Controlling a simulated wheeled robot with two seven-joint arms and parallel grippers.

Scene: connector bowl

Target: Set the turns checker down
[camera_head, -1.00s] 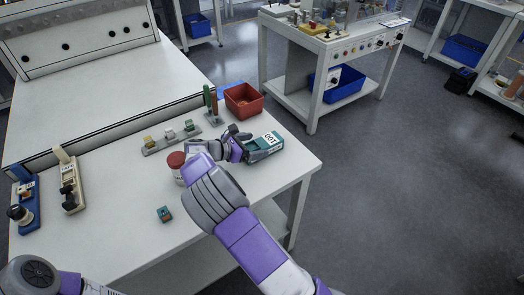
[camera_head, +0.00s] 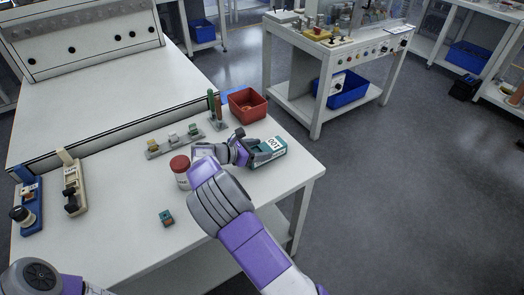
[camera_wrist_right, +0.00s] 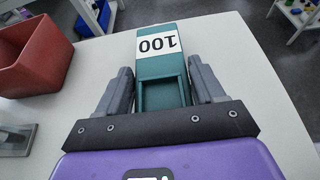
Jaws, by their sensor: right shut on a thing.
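The turns checker is a teal box with a white label bearing black digits (camera_head: 270,149). It is near the right edge of the white table (camera_head: 130,240). My right gripper (camera_head: 254,152) is shut on it, with the arm reaching in from below. In the right wrist view the checker (camera_wrist_right: 162,68) lies between the two grey fingers of the gripper (camera_wrist_right: 163,88), its label facing up and its far end pointing away. I cannot tell whether its underside touches the table. My left gripper is not in view.
A red bin (camera_head: 246,104) and upright tools with green and brown handles (camera_head: 215,106) stand behind the gripper. A red-lidded jar (camera_head: 181,172) stands left of my wrist.

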